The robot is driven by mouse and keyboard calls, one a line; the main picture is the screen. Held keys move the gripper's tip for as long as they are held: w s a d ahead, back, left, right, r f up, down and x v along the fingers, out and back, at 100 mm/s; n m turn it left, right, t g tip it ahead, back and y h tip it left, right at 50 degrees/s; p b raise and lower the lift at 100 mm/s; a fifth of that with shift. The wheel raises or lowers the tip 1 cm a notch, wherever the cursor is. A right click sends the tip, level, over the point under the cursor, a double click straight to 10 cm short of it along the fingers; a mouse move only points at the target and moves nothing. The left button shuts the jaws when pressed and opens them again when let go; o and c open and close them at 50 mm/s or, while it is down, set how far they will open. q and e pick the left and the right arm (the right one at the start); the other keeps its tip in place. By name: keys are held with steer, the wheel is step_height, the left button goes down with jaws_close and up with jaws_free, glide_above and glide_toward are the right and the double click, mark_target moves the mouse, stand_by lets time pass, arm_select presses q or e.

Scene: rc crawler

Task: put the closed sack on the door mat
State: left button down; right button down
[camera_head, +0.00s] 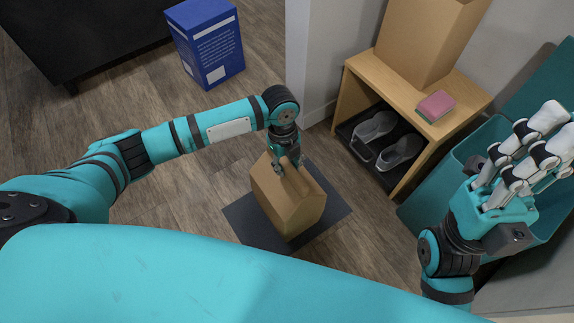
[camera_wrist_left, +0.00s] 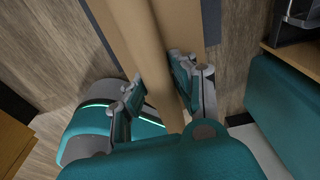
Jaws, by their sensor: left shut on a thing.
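The closed sack (camera_head: 290,208) is a brown paper bag with a folded top. My left gripper (camera_head: 288,166) is shut on that top from above. In the left wrist view the fingers (camera_wrist_left: 157,92) sit on both sides of the brown fold (camera_wrist_left: 143,45). The door mat (camera_head: 241,219) is a dark grey rectangle on the floor, directly under the sack, which hides its middle. I cannot tell whether the sack's base touches the mat. My right gripper (camera_head: 538,145) is at the right edge, empty, its pale-tipped fingers extended and apart.
A wooden shoe bench (camera_head: 365,82) stands right of the mat, with grey shoes (camera_head: 377,127) below and a box (camera_head: 425,40) and a pink-topped block (camera_head: 436,105) on top. A teal bin (camera_head: 430,205) is beside it. A blue box (camera_head: 207,42) stands at the back. Floor left of the mat is clear.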

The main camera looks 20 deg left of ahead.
arm_select(q)
steer(key=c, duration=1.1)
jaws_free()
steer(key=shift+f, duration=0.1)
steer(key=shift+o, duration=0.2)
